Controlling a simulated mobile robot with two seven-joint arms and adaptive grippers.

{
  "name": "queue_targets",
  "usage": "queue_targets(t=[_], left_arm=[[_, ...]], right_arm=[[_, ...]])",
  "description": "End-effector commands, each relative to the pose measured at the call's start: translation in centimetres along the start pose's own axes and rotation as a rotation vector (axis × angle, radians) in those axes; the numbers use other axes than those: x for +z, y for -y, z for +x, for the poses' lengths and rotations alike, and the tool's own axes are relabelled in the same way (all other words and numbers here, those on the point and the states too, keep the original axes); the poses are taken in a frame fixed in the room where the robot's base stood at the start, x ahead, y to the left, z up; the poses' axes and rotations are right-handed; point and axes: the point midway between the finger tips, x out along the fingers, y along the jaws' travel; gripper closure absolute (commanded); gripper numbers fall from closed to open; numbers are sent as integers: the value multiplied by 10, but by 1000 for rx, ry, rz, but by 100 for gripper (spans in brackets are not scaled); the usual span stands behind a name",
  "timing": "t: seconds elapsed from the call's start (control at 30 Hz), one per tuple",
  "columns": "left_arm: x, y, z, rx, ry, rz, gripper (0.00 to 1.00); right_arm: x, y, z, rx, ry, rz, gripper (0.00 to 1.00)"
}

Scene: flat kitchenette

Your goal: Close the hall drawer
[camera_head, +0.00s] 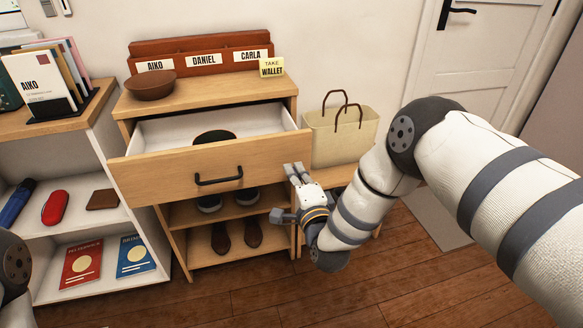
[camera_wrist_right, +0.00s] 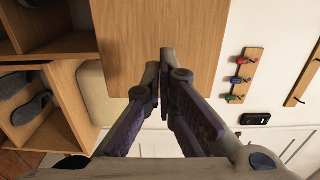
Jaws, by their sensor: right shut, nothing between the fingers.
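The hall drawer (camera_head: 150,182) is pulled well out of the wooden cabinet (camera_head: 215,95). Its front has a black bar handle (camera_head: 218,180), and its white inside shows a dark round item (camera_head: 214,136). My right gripper (camera_head: 293,170) is at the right end of the drawer front, with its fingers together and empty. Whether the fingertips touch the front cannot be told. In the right wrist view the closed fingers (camera_wrist_right: 154,85) point at a plain wooden panel (camera_wrist_right: 150,35), which looks like the drawer front. My left gripper is out of view.
A beige bag (camera_head: 340,138) stands right of the cabinet. A brown bowl (camera_head: 150,86) and a name-labelled organizer (camera_head: 205,59) are on top. Shoes (camera_head: 235,236) sit on the shelves below. A white shelf unit (camera_head: 85,235) stands close on the left. The floor in front is clear.

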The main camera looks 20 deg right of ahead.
Motion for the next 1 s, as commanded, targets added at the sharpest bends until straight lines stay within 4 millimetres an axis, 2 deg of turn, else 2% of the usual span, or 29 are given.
queue_targets(t=[0.1,0.2,0.73,0.87,1.0], left_arm=[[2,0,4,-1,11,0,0],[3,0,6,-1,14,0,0],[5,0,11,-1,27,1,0],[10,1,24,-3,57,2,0],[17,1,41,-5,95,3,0]], right_arm=[[0,-2,16,0,1,-1,100],[0,-1,23,0,2,-1,100],[0,-3,31,2,0,-1,100],[0,-7,46,5,-1,1,100],[0,-9,69,6,-1,1,100]])
